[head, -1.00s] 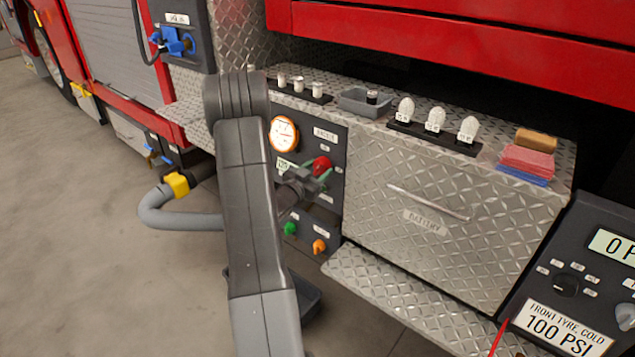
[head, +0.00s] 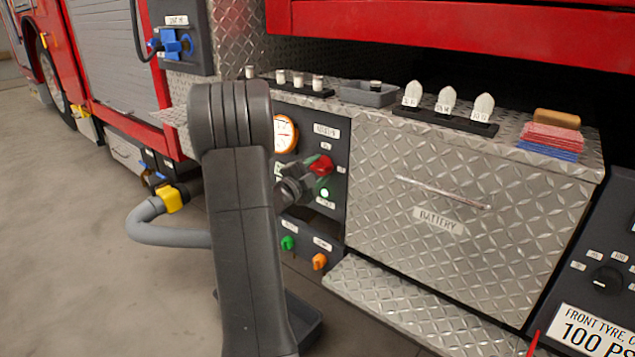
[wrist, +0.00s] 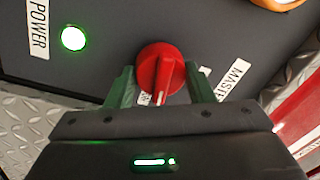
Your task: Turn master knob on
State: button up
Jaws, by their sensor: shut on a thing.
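The red master knob (head: 322,165) is on the dark panel (head: 335,222) beside the battery drawer. It also shows in the wrist view (wrist: 160,68), with its pale pointer mark toward my gripper and a MASTER label (wrist: 233,80) at its right. My gripper (wrist: 160,88) is shut on the knob, one green finger on each side. In the head view my gripper (head: 314,176) reaches the knob from the left. A POWER light (wrist: 73,38) glows green; it also shows lit in the head view (head: 324,192). My arm hides part of the panel.
A round gauge (head: 284,134) sits above the knob. A green knob (head: 288,243) and an orange knob (head: 319,261) are below. The battery drawer (head: 440,200) is shut at the right. A diamond-plate step (head: 420,310) juts out below it.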

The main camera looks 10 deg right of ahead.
jog(key=shift+f+m+b, duration=0.1)
jog(key=shift+m+b, duration=0.95)
jog(key=shift+m, duration=0.15)
jog(key=o, duration=1)
jog(key=p+v, duration=0.3)
jog(key=v, duration=1.1)
jog(key=shift+w, duration=0.15)
